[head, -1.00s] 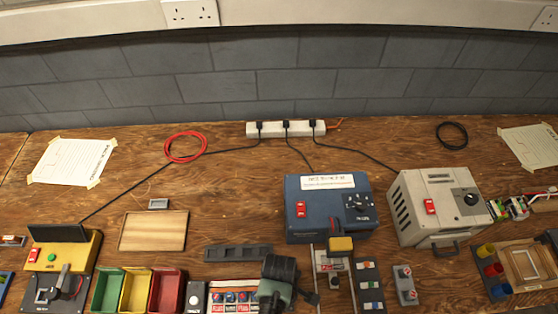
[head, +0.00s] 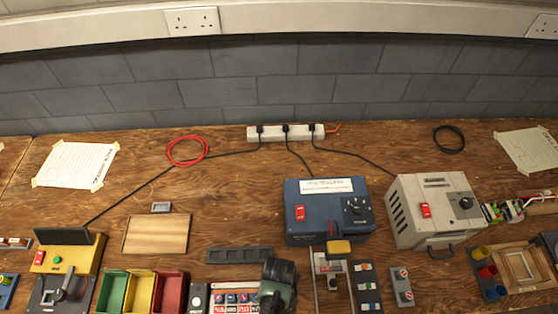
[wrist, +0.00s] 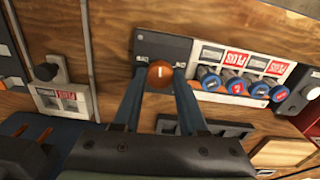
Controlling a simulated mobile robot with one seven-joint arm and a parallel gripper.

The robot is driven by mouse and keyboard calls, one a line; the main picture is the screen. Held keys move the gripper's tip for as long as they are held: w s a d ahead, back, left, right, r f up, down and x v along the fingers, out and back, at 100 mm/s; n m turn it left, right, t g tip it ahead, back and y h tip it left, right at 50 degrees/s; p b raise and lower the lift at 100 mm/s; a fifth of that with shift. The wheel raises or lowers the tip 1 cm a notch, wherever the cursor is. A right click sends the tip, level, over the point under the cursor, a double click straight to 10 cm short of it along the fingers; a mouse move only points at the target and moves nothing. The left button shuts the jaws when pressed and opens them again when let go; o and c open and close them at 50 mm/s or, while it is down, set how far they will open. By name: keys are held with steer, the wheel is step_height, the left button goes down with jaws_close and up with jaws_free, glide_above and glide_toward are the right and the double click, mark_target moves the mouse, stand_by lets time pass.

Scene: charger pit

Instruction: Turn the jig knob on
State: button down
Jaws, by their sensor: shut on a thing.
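An orange round knob (wrist: 160,74) with a white line mark sits on a dark grey box (wrist: 165,46) in the wrist view. Small white lettering, too small to read, flanks the knob on both sides. My gripper (wrist: 160,80) has one finger on each side of the knob and is shut on it. The white line looks about upright in this view. In the head view my arm's dark end covers the spot, and neither the knob nor the fingertips can be made out.
A label board with several blue and red round pieces (wrist: 235,82) stands close beside the knob box. A dark grey slotted tray (head: 240,255) lies behind. A blue machine (head: 328,225) and a grey machine (head: 436,220) stand to the right. Coloured bins (head: 142,290) stand left.

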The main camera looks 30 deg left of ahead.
steer(key=m, duration=0.7)
steer(key=shift+p, duration=0.4)
steer(key=m, duration=0.6)
steer(key=shift+m, duration=0.4)
steer(key=shift+c, duration=2.2)
jaws_free()
step_height(320, 180, up, 13)
steer(key=p, duration=0.1)
